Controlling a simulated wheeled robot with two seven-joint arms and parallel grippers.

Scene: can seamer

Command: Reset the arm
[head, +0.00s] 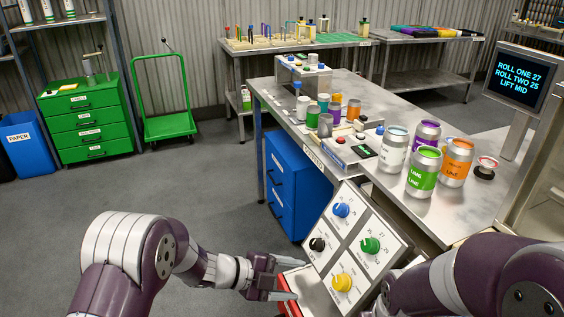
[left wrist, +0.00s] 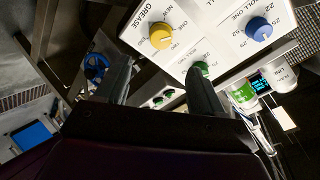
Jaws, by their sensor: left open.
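My left gripper (head: 288,279) is open and empty, beside the lower left edge of a tilted white control panel (head: 318,279). The panel carries a blue knob (head: 341,210), a green knob (head: 371,244), a black knob (head: 318,244) and a yellow knob (head: 342,283). In the left wrist view the open fingers (left wrist: 160,85) show below the panel, with the yellow knob (left wrist: 161,36), blue knob (left wrist: 258,28) and green knob (left wrist: 199,70) beyond them. My right arm (head: 465,275) comes in at the lower right; its gripper is not visible.
A steel bench (head: 395,110) holds several cans, including a green one (head: 424,172) and an orange one (head: 457,162). A screen (head: 516,79) reads "ROLL ONE 27, ROLL TWO 25, LIFT MID". Blue drawers (head: 296,190) stand under the bench. Floor (head: 150,190) at left is clear.

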